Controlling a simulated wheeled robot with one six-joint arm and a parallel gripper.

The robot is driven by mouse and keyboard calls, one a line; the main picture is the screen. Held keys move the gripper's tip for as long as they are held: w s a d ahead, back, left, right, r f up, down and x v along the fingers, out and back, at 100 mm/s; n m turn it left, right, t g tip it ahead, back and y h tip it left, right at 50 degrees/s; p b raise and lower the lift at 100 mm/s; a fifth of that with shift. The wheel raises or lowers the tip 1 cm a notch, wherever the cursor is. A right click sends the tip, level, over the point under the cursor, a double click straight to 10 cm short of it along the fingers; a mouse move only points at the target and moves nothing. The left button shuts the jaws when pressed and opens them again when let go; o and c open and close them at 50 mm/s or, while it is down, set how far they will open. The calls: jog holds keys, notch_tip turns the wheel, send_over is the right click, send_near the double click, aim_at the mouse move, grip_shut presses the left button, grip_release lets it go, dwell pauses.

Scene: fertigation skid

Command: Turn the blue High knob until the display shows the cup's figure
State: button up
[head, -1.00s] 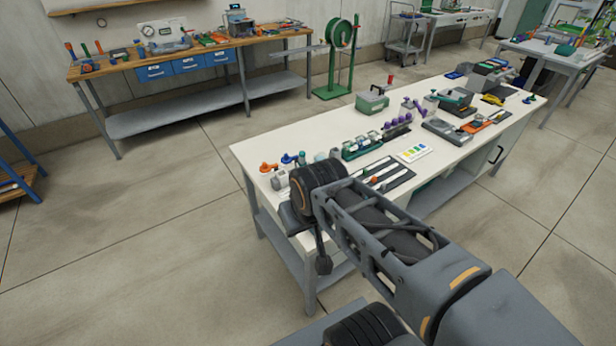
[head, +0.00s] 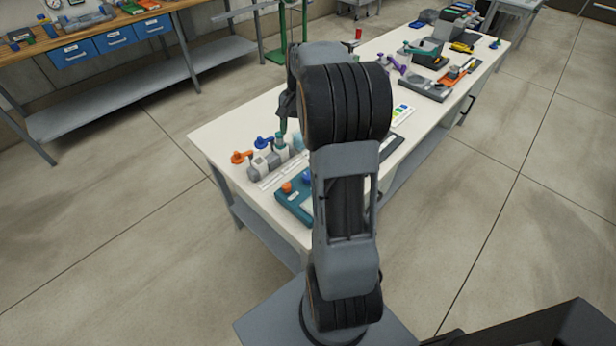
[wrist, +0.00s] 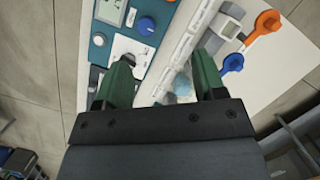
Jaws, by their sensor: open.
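The teal controller (head: 292,208) sits at the near end of the white bench, partly hidden by my arm. In the wrist view, its small display (wrist: 112,10) is at the top left, with figures too small to read. The blue knob (wrist: 146,26) stands right of a white panel on it; it also shows in the head view (head: 308,175). A pale bluish clear object (wrist: 182,84), perhaps the cup, shows between my fingers; no figure on it is readable. My gripper (wrist: 163,60) is open and empty, with the blue knob beyond its fingertips, nearer the left one.
Grey valves with orange (head: 241,156) and blue (head: 264,142) levers stand close by. A card (head: 402,114) and several tools lie farther along the bench.

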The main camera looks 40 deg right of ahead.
jog(key=d+f+m+y, duration=0.1)
jog(key=d+f+m, duration=0.1)
jog(key=d+f, duration=0.4)
jog(key=shift+g, duration=0.4)
jog(key=x, duration=1.3)
jog(key=shift+w+a, duration=0.1)
jog(key=shift+r, duration=0.1)
jog(key=c, duration=0.9)
jog(key=shift+m, duration=0.3)
